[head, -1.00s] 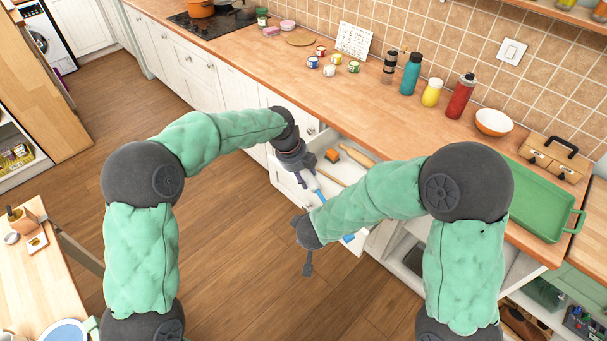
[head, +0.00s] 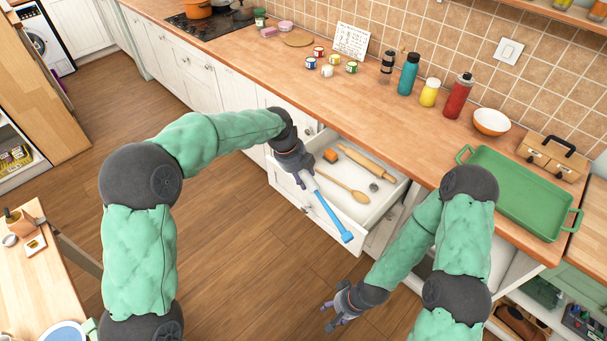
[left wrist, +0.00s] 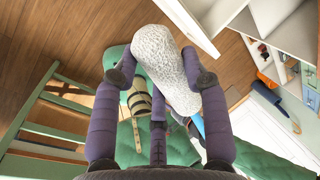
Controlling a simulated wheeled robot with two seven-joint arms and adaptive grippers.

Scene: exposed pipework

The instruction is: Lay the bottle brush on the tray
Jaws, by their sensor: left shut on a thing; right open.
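The bottle brush (head: 327,212) has a white bristled part and a blue handle with a wider blue end. My left gripper (head: 303,173) is shut on it, with the brush slanting down to the right over the open drawer's front. The green tray (head: 508,204), with a handle at each end, lies on the counter at the right and looks empty. My right gripper (head: 338,308) is open and empty, low in front of the cabinets.
A white-orange bowl (head: 491,122) and a wooden box (head: 553,157) stand behind the tray.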

